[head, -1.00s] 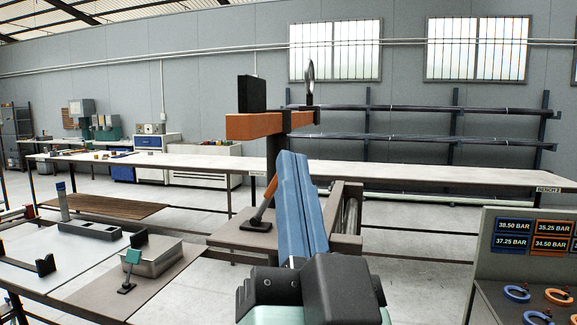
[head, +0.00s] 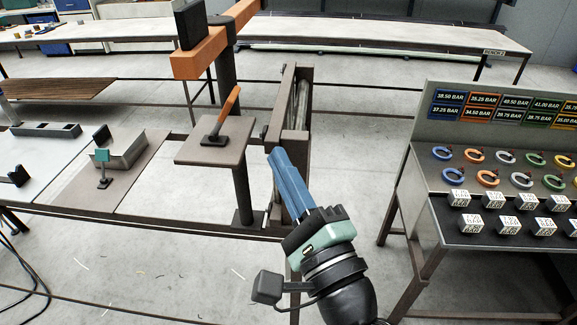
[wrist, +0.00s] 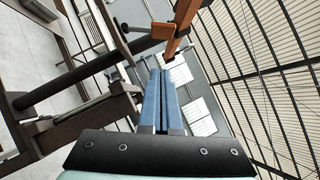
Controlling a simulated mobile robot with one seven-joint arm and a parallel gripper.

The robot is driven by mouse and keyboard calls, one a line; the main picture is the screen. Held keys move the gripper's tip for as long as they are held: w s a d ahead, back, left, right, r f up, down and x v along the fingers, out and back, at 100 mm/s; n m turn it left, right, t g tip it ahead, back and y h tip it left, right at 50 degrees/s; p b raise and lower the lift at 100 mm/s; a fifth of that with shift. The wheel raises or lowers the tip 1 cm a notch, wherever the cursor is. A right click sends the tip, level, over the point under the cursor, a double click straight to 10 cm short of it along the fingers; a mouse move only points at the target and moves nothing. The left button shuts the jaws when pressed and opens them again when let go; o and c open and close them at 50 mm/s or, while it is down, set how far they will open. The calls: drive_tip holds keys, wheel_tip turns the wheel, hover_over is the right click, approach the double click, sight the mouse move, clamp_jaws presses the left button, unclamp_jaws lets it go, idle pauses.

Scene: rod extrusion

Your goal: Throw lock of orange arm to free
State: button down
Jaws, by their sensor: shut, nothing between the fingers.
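The orange arm (head: 196,62) is a beam on a dark upright post, with a black block on top. It also shows in the wrist view (wrist: 184,20). A lever with an orange handle (head: 228,103) stands on a small brown plate (head: 185,153) beside the post. The handle tilts up to the right from its black base. My gripper (head: 276,152) has long blue fingers, shut together with nothing between them. It is right of and below the lever, apart from it in the picture. In the wrist view, its fingers (wrist: 162,74) point toward the orange arm's side.
A brown frame with a roller (head: 294,105) stands just beyond my fingertips. A panel table (head: 433,185) with coloured rings and white labelled blocks is at right. A teal-handled clamp (head: 102,158) and grey tray (head: 128,155) are at left. Open floor lies between frame and panel.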

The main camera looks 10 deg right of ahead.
sight(223, 117)
drive_tip(key=w+a+r+p, duration=0.3)
drive_tip(key=w+a, duration=0.1)
drive_tip(key=w, duration=0.2)
drive_tip(key=shift+w+a+r+p, duration=0.15)
drive_tip(key=shift+r+p, duration=0.05)
drive_tip(key=shift+p, duration=0.2)
drive_tip(key=shift+r, duration=0.1)
